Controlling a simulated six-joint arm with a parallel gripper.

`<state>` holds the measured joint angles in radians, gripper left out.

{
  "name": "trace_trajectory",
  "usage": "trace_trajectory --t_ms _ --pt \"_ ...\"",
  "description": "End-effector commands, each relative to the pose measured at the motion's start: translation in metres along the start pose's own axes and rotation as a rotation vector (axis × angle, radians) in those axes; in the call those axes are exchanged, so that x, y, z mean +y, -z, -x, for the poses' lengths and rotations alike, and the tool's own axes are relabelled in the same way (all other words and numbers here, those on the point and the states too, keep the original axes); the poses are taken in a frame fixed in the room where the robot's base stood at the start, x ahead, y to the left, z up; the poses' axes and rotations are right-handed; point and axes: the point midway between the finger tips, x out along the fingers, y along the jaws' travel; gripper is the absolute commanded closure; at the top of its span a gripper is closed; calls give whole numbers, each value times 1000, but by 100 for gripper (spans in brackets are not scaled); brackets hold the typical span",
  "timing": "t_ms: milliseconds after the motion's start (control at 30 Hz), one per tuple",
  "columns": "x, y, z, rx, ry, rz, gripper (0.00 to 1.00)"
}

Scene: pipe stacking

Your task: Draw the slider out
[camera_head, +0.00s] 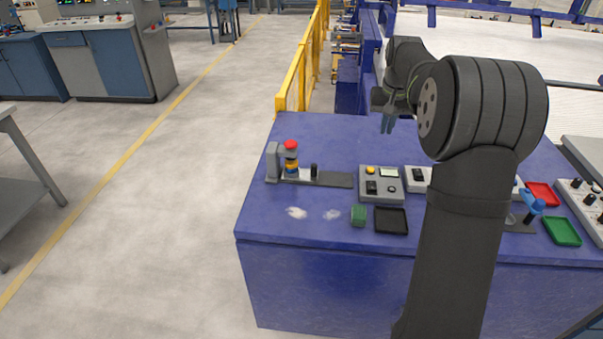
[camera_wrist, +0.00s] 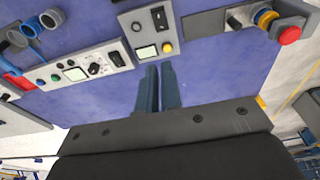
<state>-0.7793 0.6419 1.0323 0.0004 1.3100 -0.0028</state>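A slide fixture stands at the left of the blue table, with a flat grey rail (camera_head: 335,180). A small black knob (camera_head: 314,170), apparently the slider's handle, stands upright on it, beside a stack of yellow and dark rings (camera_head: 292,165) with a red top (camera_head: 291,145). In the wrist view the knob (camera_wrist: 234,22) and red top (camera_wrist: 290,36) are at the upper right. My gripper (camera_head: 387,124) hangs above the back of the table, to the right of the fixture and apart from it. Its blue fingers (camera_wrist: 159,88) are empty, with a narrow gap between them.
A grey control box (camera_head: 381,184) with a yellow button sits right of the rail. A green block (camera_head: 358,216) and a black tray (camera_head: 391,221) lie in front. Red (camera_head: 542,194) and green trays (camera_head: 562,231) are at the right. The table's back left is clear.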

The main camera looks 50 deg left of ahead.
Motion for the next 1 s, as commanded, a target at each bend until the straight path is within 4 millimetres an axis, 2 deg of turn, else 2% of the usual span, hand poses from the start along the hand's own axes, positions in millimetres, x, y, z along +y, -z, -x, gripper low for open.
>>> trace_trajectory --t_ms 33,67,167,200,300,400,500,600,733,1000 --pt "-3 1 -2 2 0 4 84" --pt "-8 2 -5 6 1 9 78" --pt "-40 9 -24 42 5 46 59" --pt "-59 12 -34 64 8 66 57" --pt "-109 18 -60 127 21 118 57" --pt "-150 21 -80 183 37 160 57" --pt "-176 21 -91 219 49 185 57" --pt "-187 22 -99 234 54 194 57" --pt "-188 25 -113 234 54 194 57" --pt "-191 37 -166 232 54 193 57"
